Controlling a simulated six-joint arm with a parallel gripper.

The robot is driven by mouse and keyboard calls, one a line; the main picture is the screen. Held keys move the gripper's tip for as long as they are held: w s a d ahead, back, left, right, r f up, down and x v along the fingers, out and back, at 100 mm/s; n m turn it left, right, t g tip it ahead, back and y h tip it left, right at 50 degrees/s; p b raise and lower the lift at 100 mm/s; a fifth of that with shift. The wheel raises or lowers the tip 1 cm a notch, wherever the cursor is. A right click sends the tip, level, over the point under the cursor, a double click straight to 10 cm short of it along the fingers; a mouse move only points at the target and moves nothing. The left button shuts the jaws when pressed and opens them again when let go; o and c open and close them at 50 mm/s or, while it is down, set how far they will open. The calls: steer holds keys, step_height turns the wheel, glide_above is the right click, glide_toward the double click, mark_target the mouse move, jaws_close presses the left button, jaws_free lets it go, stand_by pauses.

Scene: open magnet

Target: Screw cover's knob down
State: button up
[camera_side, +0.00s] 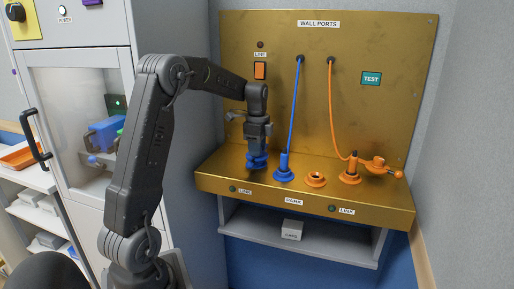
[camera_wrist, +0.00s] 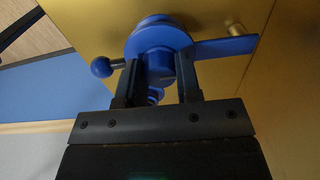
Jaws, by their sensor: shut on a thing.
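My gripper (camera_wrist: 157,85) is shut on the blue knob (camera_wrist: 160,68) of a round blue cover (camera_wrist: 158,32), between its two dark fingers. In the side view my gripper (camera_side: 257,150) points down at the left end of the brass shelf, with the blue cover (camera_side: 256,162) just below it. The cover has a flat blue arm (camera_wrist: 225,48) to the right and a blue ball on a pin (camera_wrist: 102,67) to the left in the wrist view. My fingers hide part of the knob. I cannot tell how tightly the cover sits on the port beneath.
A blue plug (camera_side: 284,170) with a cable stands right of my gripper. An open orange port (camera_side: 315,179), an orange plug (camera_side: 349,174) and an orange cover (camera_side: 379,164) are further right. The brass wall panel (camera_side: 400,110) rises behind. A cabinet (camera_side: 85,100) stands left.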

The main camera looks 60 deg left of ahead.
steer(key=o, duration=0.9)
steer(key=shift+o, duration=0.2)
steer(key=shift+r, duration=0.15)
step_height(320, 180, up, 14)
steer(key=shift+f, duration=0.2)
steer(key=shift+d, duration=0.15)
steer(key=s+d+r+n+t, duration=0.1)
steer(key=s+d+r+n, duration=0.15)
steer(key=d, duration=0.95)
steer(key=s+d+f+n+t, duration=0.2)
steer(key=s+d+f, duration=0.3)
steer(key=s+d, duration=0.3)
steer(key=s+d+f+n+t, duration=0.2)
steer(key=s+d+f+n, duration=0.2)
steer(key=s+d, duration=0.4)
steer(key=shift+d+f+n+t, duration=0.35)
steer(key=shift+d+f, duration=0.2)
steer(key=shift+d, duration=0.15)
